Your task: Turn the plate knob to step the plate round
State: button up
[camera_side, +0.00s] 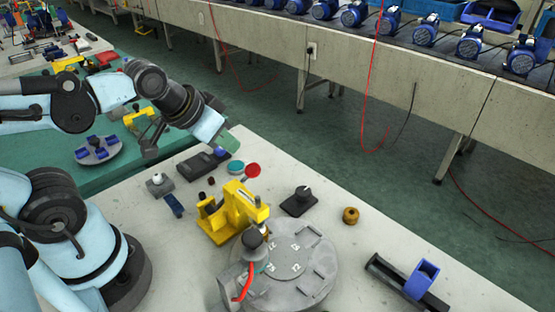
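The round grey plate (318,262) lies flat near the front of the pale table, with raised brackets and small markings on top. A dark round knob (253,239) stands at its left rim, just in front of the yellow press (232,209); it looks like the plate knob. A red curved handle (244,284) is below it. Another dark knob sits on a black square base (300,201) behind the plate. My gripper (150,145) is at the upper left, raised and well apart from the plate and knob. Its fingertips are too unclear to tell whether they are open.
Red (253,170) and teal (235,167) discs and a dark box (200,163) lie behind the press. A conveyor with blue motors (425,32) runs beyond the table.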

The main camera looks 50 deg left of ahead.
aim_at(304, 191)
jog(key=o, duration=0.4)
jog(key=shift+w+d+r+m, duration=0.1)
jog(key=shift+w+d+m, duration=0.15)
jog(key=shift+w+m, duration=0.1)
jog(key=o, duration=0.6)
jog(key=w+d+m+g, duration=0.1)
jog(key=m, duration=0.1)
jog(key=w+d+m+g+h, duration=0.1)
jog(key=w, duration=0.1)
jog(key=shift+d+r+m+h, duration=0.15)
jog(key=shift+d+m+h, duration=0.15)
jog(key=shift+d+m, duration=0.05)
jog(key=shift+w+d+f+m+g+h, duration=0.3)
jog(key=shift+w+d+f+m, duration=0.65)
jog(key=shift+f, duration=1.15)
jog(key=shift+w+d+f+m+g+h, duration=0.3)
jog(key=shift+w+d+f+m, duration=0.3)
jog(key=shift+w+d+f, duration=1.15)
jog(key=shift+w+d+f+m+g+h, duration=0.3)
jog(key=shift+w+d+f+m, duration=0.5)
jog(key=shift+f, duration=1.6)
